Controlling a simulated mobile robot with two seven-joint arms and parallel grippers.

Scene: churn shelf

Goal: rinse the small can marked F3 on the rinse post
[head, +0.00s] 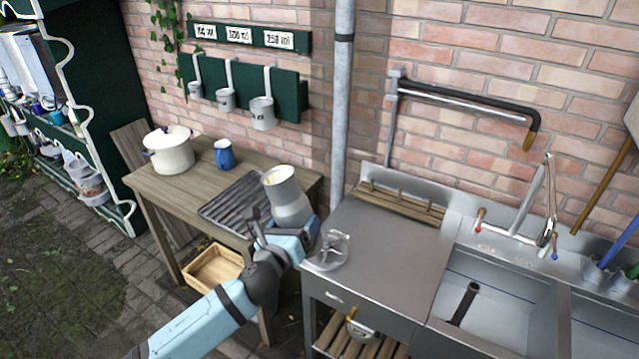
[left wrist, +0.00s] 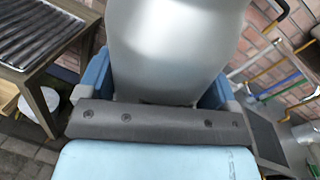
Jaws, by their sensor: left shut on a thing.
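A small silvery-grey can (head: 288,201) with a pale open mouth is between the fingers of my left gripper (head: 287,226), which is shut on it. Its mouth points upward in the head view, and I see no F3 mark on it. In the left wrist view the can's smooth body (left wrist: 175,45) fills the space between the blue fingers. A round metal fitting with spread arms, which looks like the rinse post (head: 328,252), sits at the left end of the steel counter, just right of and below the gripper. My right gripper is not in view.
The steel counter (head: 385,250) is mostly clear, with a sink (head: 490,290) to its right. A wooden table (head: 205,190) holds a white pot (head: 168,152), a blue mug (head: 224,155) and a dark ribbed rack (head: 222,205). Measuring cups (head: 262,113) hang on the wall; a drainpipe (head: 342,100) stands behind.

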